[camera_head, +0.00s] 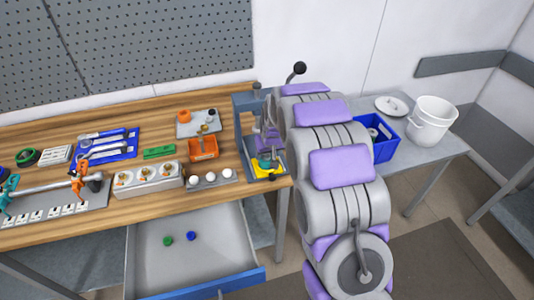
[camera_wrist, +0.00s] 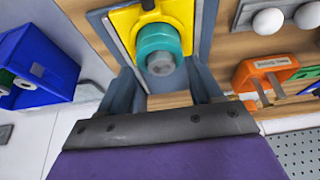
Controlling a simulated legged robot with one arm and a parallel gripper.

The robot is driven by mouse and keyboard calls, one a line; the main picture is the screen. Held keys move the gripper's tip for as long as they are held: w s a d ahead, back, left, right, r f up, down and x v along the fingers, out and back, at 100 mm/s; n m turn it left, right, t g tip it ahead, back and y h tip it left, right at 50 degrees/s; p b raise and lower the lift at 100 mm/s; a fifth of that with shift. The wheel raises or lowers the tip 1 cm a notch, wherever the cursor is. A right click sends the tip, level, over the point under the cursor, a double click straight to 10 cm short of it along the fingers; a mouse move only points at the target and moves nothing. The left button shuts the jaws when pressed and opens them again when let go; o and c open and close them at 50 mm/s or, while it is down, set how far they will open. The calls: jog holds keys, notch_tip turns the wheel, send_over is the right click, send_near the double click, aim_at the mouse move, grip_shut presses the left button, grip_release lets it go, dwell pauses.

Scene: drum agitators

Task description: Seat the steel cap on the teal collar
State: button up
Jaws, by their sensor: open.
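The teal collar (camera_wrist: 158,38) stands on a yellow plate (camera_wrist: 124,19) in the wrist view. A round grey metal piece (camera_wrist: 160,64) shows at the collar's near end and looks in line with it. It may be the steel cap, but I cannot tell whether it is fully seated. My gripper (camera_wrist: 166,78) is open, its two dark fingers on either side below the grey piece, with a gap between them. In the head view the collar (camera_head: 265,162) is at the bench's right end, under my gripper (camera_head: 267,146), which hides its top.
A grey upright press frame (camera_head: 245,125) stands close around the collar. An orange holder (camera_head: 203,148) and a tray with white knobs (camera_head: 211,180) lie left. A blue bin (camera_head: 384,148) and white buckets (camera_head: 431,120) stand right. An open drawer (camera_head: 195,250) juts out in front.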

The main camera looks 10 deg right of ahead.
jog(key=p+v, duration=0.2)
jog(key=v, duration=1.4)
jog(key=shift+s+r, duration=0.15)
